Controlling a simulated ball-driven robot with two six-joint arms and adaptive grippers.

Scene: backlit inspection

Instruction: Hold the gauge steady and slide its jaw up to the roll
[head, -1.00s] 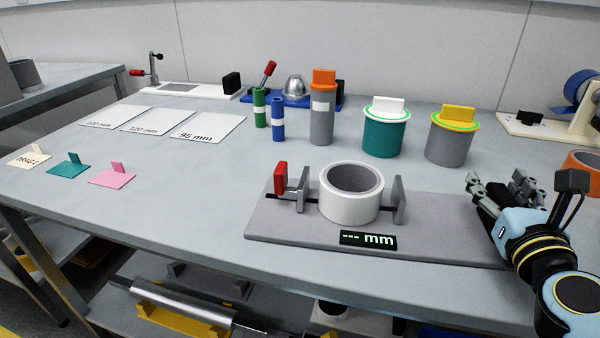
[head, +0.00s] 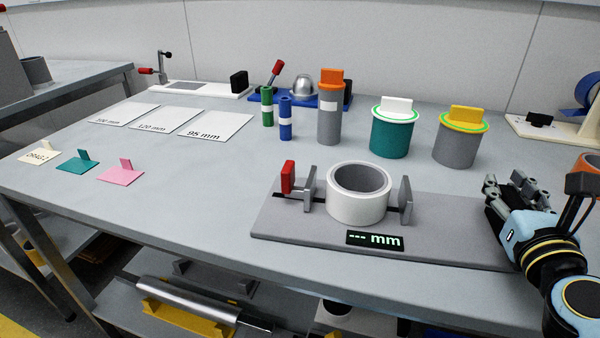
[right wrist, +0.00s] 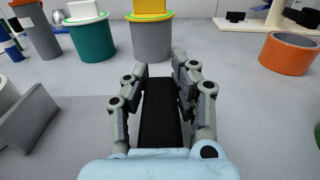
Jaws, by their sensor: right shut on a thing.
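The gauge is a grey plate (head: 450,232) with a dark display (head: 375,240) reading "--- mm". A white roll (head: 357,208) stands on it between the fixed jaw (head: 405,200) at right and the sliding jaw (head: 309,189) at left. The sliding jaw carries a red tab (head: 288,177) and stands a small gap from the roll. I cannot tell whether the roll touches the fixed jaw. My right gripper (head: 505,188) is at the plate's right end, its fingers shut on a black block (right wrist: 160,112), seen in the right wrist view. My left gripper is out of view.
Behind the gauge stand a teal canister (head: 391,137), a grey canister (head: 457,148), a tall grey cylinder (head: 329,120) and green and blue rolls. Size cards (head: 215,124) and small tags (head: 121,173) lie at left. An orange ring (right wrist: 290,54) is at far right. The table between tags and gauge is clear.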

